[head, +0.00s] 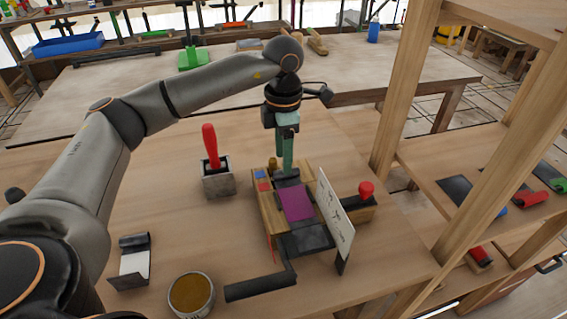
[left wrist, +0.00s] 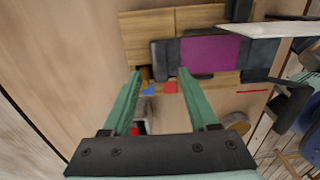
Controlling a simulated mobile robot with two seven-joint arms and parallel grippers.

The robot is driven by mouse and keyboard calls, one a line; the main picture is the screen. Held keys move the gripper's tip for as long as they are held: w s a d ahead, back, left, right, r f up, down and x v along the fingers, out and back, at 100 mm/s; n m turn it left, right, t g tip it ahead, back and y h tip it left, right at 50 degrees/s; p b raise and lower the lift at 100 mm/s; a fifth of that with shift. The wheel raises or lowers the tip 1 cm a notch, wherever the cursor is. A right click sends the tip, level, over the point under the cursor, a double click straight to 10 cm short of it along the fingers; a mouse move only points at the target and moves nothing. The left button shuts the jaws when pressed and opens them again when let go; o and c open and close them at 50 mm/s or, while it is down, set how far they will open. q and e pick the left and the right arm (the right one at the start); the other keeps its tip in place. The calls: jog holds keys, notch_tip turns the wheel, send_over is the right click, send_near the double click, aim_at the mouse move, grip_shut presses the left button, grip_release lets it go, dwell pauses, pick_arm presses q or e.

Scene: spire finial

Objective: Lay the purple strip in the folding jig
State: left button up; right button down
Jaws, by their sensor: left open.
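The purple strip (head: 296,202) lies flat in the folding jig (head: 266,208), a wooden block with dark metal plates. In the left wrist view the strip (left wrist: 210,53) sits between dark plates on the jig's wood (left wrist: 150,22). My left gripper (head: 286,170) points down above the back end of the jig, beyond the strip in the head view. In the left wrist view its green fingers (left wrist: 159,72) are spread with nothing between them, apart from the strip. My right gripper is not in view.
A white card with drawings (head: 334,215) stands upright at the jig's right side, near a red knob (head: 366,188). A red-handled tool stands in a grey holder (head: 218,179) to the left. A round tin (head: 191,295) and a dark bracket (head: 134,262) stand in front. A wooden shelf post rises at right.

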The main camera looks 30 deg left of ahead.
pick_arm(q)
notch_tip(320, 180, up, 9)
dwell(1.1)
